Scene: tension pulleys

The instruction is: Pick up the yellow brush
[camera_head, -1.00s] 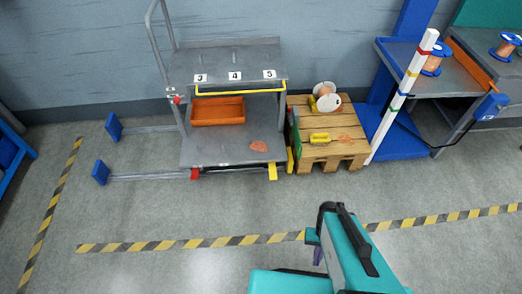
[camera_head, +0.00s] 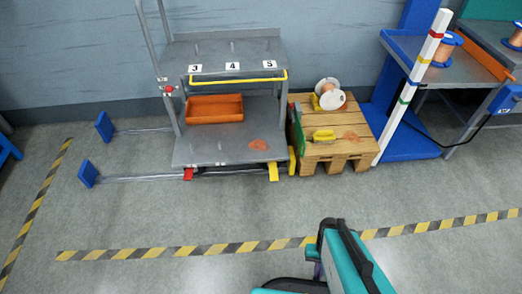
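A small yellow object (camera_head: 324,136), likely the yellow brush, lies on top of the wooden pallet stack (camera_head: 340,150), right of the grey cart. It is too small to make out its bristles. A second yellow piece (camera_head: 317,102) shows beside the white spool at the back of the pallet. My teal arm stands at the bottom right of the view, well in front of the pallet and apart from it. My gripper's fingers cannot be made out.
A grey cart (camera_head: 215,150) holds an orange tray (camera_head: 215,108). A white spool (camera_head: 330,95) sits on the pallet. A striped pole (camera_head: 413,85) and blue workstation (camera_head: 405,146) stand to the right. Floor before the pallet is clear, crossed by striped tape (camera_head: 215,249).

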